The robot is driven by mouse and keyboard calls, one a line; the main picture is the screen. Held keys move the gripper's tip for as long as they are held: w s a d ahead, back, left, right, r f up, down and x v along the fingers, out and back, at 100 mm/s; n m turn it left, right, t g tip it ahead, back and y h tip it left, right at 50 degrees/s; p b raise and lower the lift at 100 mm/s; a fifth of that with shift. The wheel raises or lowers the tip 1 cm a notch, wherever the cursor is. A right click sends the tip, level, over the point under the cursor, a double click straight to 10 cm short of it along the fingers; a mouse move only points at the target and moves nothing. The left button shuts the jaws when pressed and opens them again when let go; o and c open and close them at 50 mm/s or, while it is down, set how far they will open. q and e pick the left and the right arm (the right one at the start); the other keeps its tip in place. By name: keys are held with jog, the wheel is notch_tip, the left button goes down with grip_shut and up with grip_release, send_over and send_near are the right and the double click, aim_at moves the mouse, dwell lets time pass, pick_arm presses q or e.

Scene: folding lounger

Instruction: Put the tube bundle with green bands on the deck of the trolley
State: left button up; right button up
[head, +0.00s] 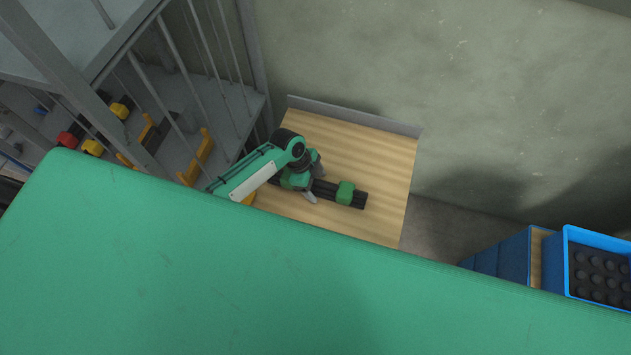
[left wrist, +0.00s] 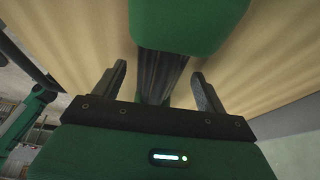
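The tube bundle, dark tubes with green bands (head: 345,193), lies on the pale wooden deck of the trolley (head: 375,155). My left gripper (head: 314,185) is over the bundle's left part and hides some of it. In the left wrist view the two fingers of my left gripper (left wrist: 158,76) stand apart on either side of the dark tubes (left wrist: 160,72), with gaps on both sides. A green band (left wrist: 188,22) shows just beyond the fingers. My right gripper is in neither view.
A grey upright edge (head: 350,116) runs along the back of the deck by the wall. At left stands a grey metal rack (head: 215,100) with yellow and red items. At right is a blue crate (head: 597,237) with dark round things. The deck's right part is clear.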

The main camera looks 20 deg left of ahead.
pick_arm(q)
jog(key=shift+r, duration=0.2)
jog(key=shift+a+r, duration=0.15)
jog(key=shift+a, duration=0.05)
jog(key=b+v, duration=0.2)
jog(key=v, duration=0.9)
jog(key=shift+b, duration=0.35)
jog(key=shift+r, duration=0.25)
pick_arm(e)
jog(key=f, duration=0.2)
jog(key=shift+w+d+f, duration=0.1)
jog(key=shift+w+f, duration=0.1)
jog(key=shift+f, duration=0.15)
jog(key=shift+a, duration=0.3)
